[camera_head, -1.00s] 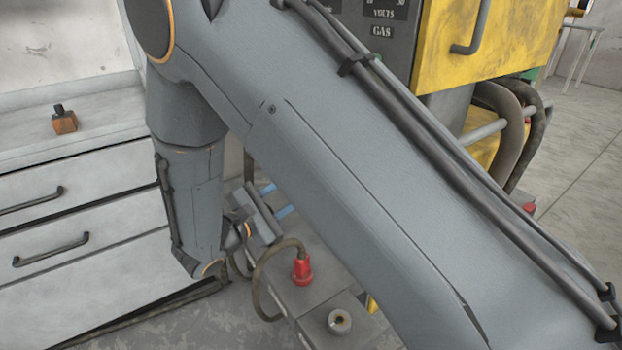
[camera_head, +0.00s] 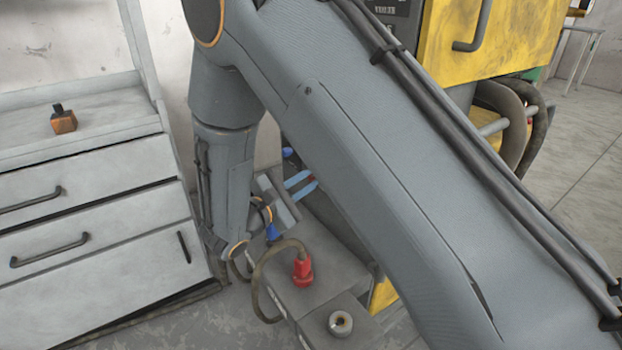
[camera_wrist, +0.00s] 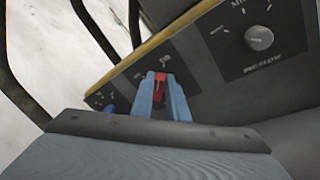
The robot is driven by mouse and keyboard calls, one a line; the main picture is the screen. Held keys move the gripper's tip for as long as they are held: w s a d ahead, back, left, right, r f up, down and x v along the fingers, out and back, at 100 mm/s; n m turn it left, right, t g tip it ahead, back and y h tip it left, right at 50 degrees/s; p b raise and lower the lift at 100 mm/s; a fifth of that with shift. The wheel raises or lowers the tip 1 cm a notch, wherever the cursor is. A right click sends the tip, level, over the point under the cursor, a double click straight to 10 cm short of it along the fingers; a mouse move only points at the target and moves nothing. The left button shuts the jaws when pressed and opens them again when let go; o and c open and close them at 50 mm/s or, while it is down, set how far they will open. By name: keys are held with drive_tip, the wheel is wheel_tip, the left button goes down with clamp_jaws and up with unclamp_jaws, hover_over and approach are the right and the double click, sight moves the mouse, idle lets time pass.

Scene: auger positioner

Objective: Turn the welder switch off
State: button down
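The red switch (camera_wrist: 159,80) sits on the dark welder panel (camera_wrist: 205,65) in the wrist view. My gripper (camera_wrist: 160,80) has two light-blue fingers slightly apart, with the switch showing between their tips. I cannot tell whether the fingers touch it. My arm hides most of the panel there.
A round knob (camera_wrist: 259,37) and a blue knob (camera_wrist: 109,110) flank the switch. A red plug (camera_head: 302,270) with a cable stands below my gripper. A yellow cabinet (camera_head: 510,35) is at upper right, and a drawer unit (camera_head: 90,230) is at left.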

drive_tip(key=shift+r+p, duration=0.1)
drive_tip(key=shift+p, duration=0.35)
drive_tip(key=n+g+p, duration=0.2)
drive_tip(key=n+p, duration=0.2)
drive_tip(key=n, duration=0.1)
drive_tip(key=w+a+n+g+p, duration=0.1)
drive_tip(key=n+p, duration=0.3)
drive_tip(key=w+n+g+p, duration=0.1)
drive_tip(key=n+g+p, duration=0.1)
drive_tip(key=n+p, duration=0.2)
drive_tip(key=shift+w+a+r+n+g+h+p, duration=0.3)
drive_tip(key=shift+a+n, duration=0.1)
drive_tip(key=shift+n, duration=0.4)
drive_tip(key=c, duration=1.7)
unclamp_jaws()
